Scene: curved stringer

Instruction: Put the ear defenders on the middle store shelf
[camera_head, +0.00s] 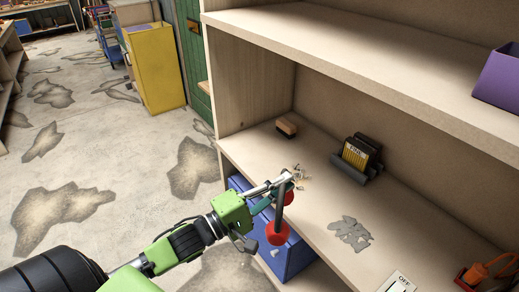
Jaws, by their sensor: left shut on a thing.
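My left gripper (276,188) is shut on the ear defenders (277,234), which have red cups and a grey headband. One cup hangs low and the other shows partly behind the gripper's fingers. In the picture they overlap the front edge of the middle store shelf (318,222); I cannot tell whether they touch it. My right gripper is not in view.
On this shelf are a wooden brush (287,127), a dark holder with cards (358,160), small scraps (298,172) and a grey patch (350,233). An orange item (488,269) is at the lower right. A blue box (297,257) stands below. An upper shelf (380,65) overhangs.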

